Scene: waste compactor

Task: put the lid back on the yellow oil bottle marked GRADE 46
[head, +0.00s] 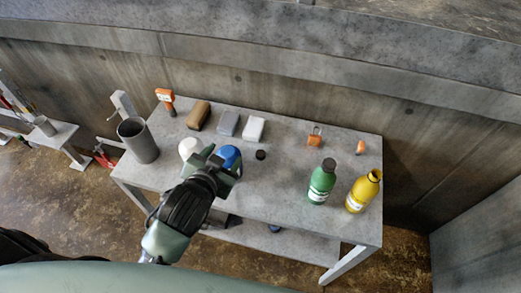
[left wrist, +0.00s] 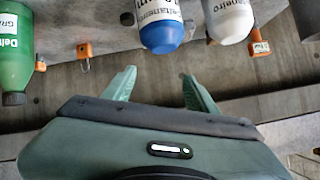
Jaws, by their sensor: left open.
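The yellow bottle (head: 360,194) stands upright at the right end of the table, its top open with no lid on it; its label is too small to read. A small dark lid (head: 260,155) lies on the tabletop near the middle, and a small dark round piece that looks like it shows at the top of the left wrist view (left wrist: 127,18). My left gripper (head: 221,166) is open and empty, left of the dark lid and over the table by the blue-topped bottle; its spread fingers show in the left wrist view (left wrist: 160,88). My right gripper is not in view.
A green bottle (head: 321,184) stands left of the yellow one. A blue-topped bottle (head: 231,155) and a white bottle (head: 187,147) stand beside my left gripper. A grey cylinder (head: 138,142), several blocks and orange items (head: 314,138) line the table. The front middle (head: 270,195) is clear.

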